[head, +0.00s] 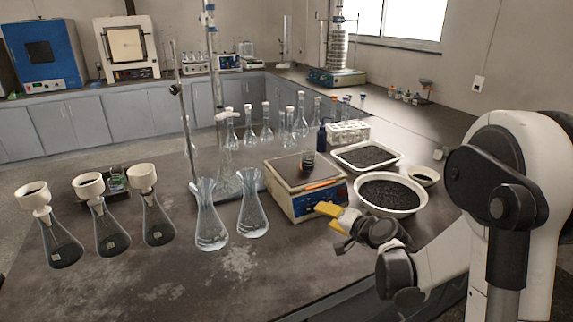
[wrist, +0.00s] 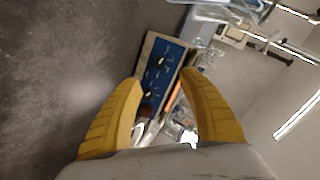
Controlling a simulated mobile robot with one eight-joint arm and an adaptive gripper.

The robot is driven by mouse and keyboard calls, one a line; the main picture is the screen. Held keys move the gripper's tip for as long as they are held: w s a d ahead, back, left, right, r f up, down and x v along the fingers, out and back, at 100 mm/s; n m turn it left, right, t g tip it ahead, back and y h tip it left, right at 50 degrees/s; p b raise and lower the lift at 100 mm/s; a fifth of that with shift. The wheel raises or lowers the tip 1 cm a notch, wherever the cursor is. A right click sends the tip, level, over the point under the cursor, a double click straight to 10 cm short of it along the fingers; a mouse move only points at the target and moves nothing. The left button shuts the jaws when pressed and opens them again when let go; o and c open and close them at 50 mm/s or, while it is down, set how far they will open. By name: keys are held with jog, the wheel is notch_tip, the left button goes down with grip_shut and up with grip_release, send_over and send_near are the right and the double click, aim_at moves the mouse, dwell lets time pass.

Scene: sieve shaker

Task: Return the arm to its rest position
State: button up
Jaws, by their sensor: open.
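My gripper (head: 335,223) has yellow fingers and is at the front of the bench, near the front right corner of the balance. My arm reaches in from the right, folded low beside the bench edge. In the wrist view my gripper (wrist: 162,85) has its two yellow fingers spread apart with nothing between them. The sieve shaker (head: 337,76), a blue base with a stack of round sieves, stands far off on the back bench.
Glass flasks (head: 252,219) stand left.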

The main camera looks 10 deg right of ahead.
jog(key=s+a+r+n+g, duration=0.2)
jog(key=s+a+r, duration=0.1)
jog(key=s+r, duration=0.25)
jog(key=s+r+n+g+h, duration=0.1)
jog(key=s+n+g+h, duration=0.2)
jog(key=s, duration=2.3)
jog(key=n+h, duration=0.1)
jog(key=n, duration=0.2)
jog(key=shift+r, duration=0.2)
jog(key=shift+w, duration=0.15)
